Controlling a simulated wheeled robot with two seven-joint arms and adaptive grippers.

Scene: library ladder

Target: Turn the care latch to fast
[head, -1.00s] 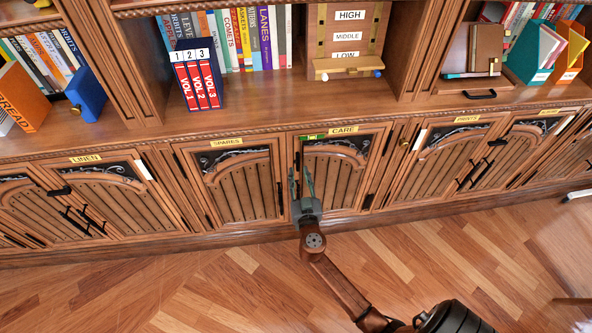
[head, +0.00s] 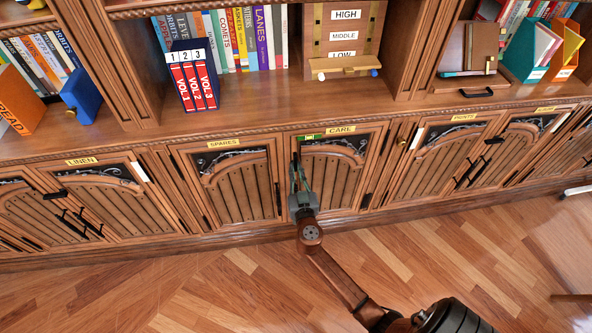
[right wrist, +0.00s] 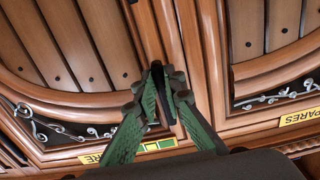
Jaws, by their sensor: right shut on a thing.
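The care door (head: 325,178) is a carved wooden cupboard door under the yellow CARE label (head: 341,129). A small green and yellow strip (head: 311,137) sits left of that label; it also shows in the right wrist view (right wrist: 159,145). The dark care latch (head: 295,158) is on the door's left edge. My right gripper (head: 297,170) reaches up from below and is shut on the latch. In the right wrist view, the black latch (right wrist: 156,72) stands between the two green fingertips, which hide part of it. My left gripper is not in view.
The spares door (head: 240,180) is just left, and the prints doors (head: 450,160) are to the right. The shelf above holds a volume set (head: 194,80) and a wooden box (head: 343,38). The wooden floor in front is clear.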

